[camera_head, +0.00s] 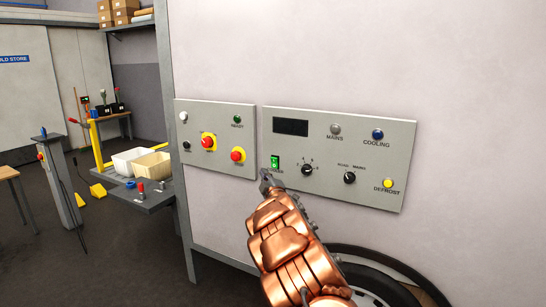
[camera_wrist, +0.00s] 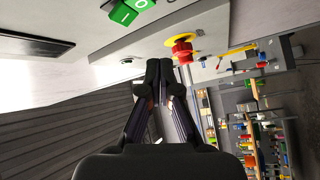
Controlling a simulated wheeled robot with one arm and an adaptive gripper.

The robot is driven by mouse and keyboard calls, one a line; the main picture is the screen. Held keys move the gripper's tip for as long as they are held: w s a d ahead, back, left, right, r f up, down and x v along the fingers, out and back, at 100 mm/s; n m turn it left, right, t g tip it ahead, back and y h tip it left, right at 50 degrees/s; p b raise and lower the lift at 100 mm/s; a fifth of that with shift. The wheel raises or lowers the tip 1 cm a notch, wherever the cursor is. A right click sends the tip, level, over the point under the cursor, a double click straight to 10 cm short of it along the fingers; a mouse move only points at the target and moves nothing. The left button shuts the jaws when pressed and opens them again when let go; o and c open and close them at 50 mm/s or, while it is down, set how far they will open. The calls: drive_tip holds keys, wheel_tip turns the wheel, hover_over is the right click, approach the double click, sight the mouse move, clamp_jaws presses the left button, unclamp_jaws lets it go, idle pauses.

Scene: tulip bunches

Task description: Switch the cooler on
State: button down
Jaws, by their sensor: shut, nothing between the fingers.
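The green rocker switch (camera_head: 275,162) sits at the lower left of the right-hand grey panel (camera_head: 340,190). The label under it is partly hidden by my gripper. In the wrist view the green rocker (camera_wrist: 132,11) shows at the top edge, with white I and O marks, partly cut off. My gripper (camera_head: 266,176) is shut and empty, its tips just below and left of the switch in the head view. In the wrist view the fingertips (camera_wrist: 160,66) show apart from the rocker. The panel's display (camera_head: 290,127) is dark.
The right panel also has a MAINS lamp (camera_head: 336,130), a blue COOLING lamp (camera_head: 377,135), two black knobs and a yellow DEFROST button (camera_head: 388,184). A shelf with bins (camera_head: 150,166) stands left.

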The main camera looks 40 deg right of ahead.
sight(272, 164)
drive_tip(key=d, duration=0.1)
drive_tip(key=d+r, duration=0.1)
drive_tip(key=w+d, duration=0.1)
drive_tip(key=d, duration=0.1)
drive_tip(key=shift+r, duration=0.3)
drive_tip(key=shift+w+d+r, duration=0.15)
idle(1.3)
drive_tip(key=shift+d+r, duration=0.1)
drive_tip(key=shift+d, duration=0.05)
drive_tip(key=shift+w+d+r, duration=0.1)
drive_tip(key=shift+w+d, duration=0.05)
drive_tip(key=shift+d, duration=0.25)
idle(0.9)
drive_tip(key=shift+a, duration=0.15)
drive_tip(key=shift+s+a+f+b, duration=0.2)
drive_tip(key=shift+a+f+b, duration=0.1)
drive_tip(key=shift+a+b, duration=0.45)
